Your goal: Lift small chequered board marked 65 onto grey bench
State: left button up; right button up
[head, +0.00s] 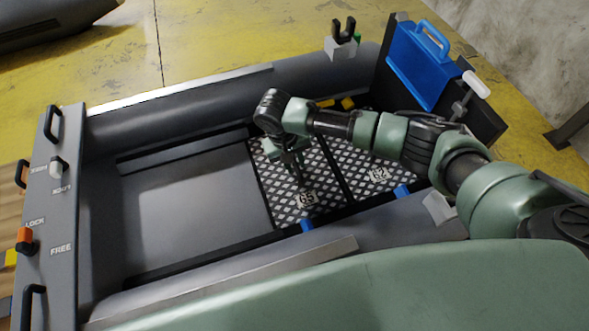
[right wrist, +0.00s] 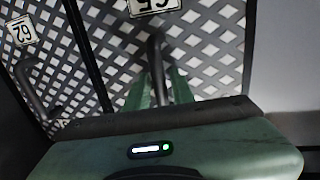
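The small chequered board marked 65 (head: 285,184) lies in the boat, left of a second board. In the right wrist view the board (right wrist: 205,75) carries a dark upright handle (right wrist: 155,62). My right gripper (head: 297,180) points down over board 65. In the right wrist view its two green fingers (right wrist: 160,85) stand either side of that handle; whether they press on it I cannot tell. A flat grey surface (head: 190,200), perhaps the grey bench, spans the boat left of board 65. My left gripper is not in view.
Board 62 (head: 365,168) lies right of board 65, with its own dark handle (right wrist: 30,85). A blue case (head: 418,65) stands at the boat's right end. A grey panel with LOCK and FREE labels (head: 50,220) closes the left end. The flat grey surface is clear.

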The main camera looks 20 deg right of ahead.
grip_shut()
jog(key=shift+w+r, duration=0.1)
dwell(1.1)
